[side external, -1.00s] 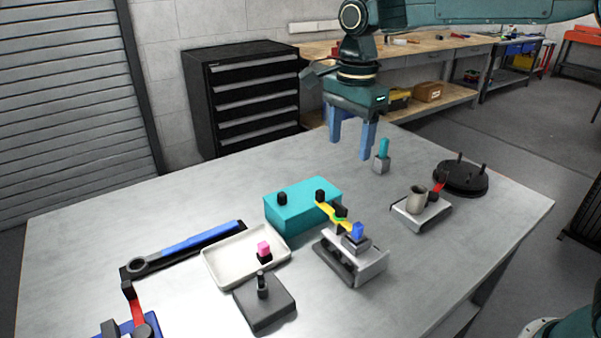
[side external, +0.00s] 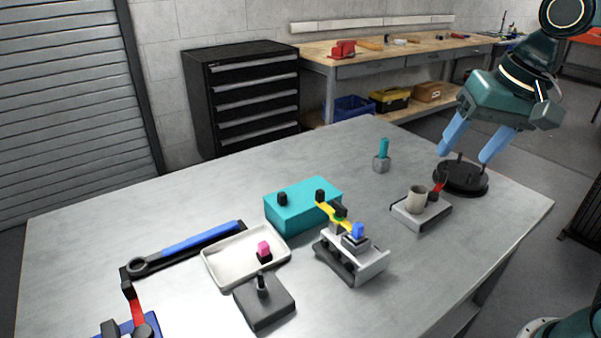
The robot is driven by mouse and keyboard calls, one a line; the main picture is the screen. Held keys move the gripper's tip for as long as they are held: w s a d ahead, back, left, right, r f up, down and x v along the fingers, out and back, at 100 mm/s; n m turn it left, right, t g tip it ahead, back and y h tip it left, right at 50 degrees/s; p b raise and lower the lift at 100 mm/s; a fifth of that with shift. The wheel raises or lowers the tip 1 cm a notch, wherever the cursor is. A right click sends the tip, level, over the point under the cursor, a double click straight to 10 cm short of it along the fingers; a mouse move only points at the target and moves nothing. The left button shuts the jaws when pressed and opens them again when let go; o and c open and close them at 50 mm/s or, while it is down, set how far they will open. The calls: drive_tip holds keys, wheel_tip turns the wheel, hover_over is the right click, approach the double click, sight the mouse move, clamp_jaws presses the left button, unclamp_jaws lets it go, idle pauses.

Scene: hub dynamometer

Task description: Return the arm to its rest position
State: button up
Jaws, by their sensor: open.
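My gripper (side external: 463,151) is at the right of the side external view, above the black round base with pegs (side external: 461,177). Its two blue fingers are spread apart and nothing shows between them. The fingers overlap the round base in the picture; whether they touch it I cannot tell. The rest position itself is not marked in view.
The grey table (side external: 120,230) carries a teal box (side external: 300,212), a white tray (side external: 222,270), a blue-handled wrench (side external: 190,247), a grey fixture with a blue block (side external: 352,258), a cup (side external: 416,199) on a plate, and a small teal-topped block (side external: 382,163).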

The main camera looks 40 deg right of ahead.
drive_tip(key=s+d+f+n+t, duration=0.1)
drive_tip(key=s+f+n, duration=0.3)
drive_tip(key=s, duration=0.5)
drive_tip(key=shift+d+f+n+t, duration=0.15)
drive_tip(key=shift+d+n+t, duration=0.3)
drive_tip(key=shift+n, duration=0.65)
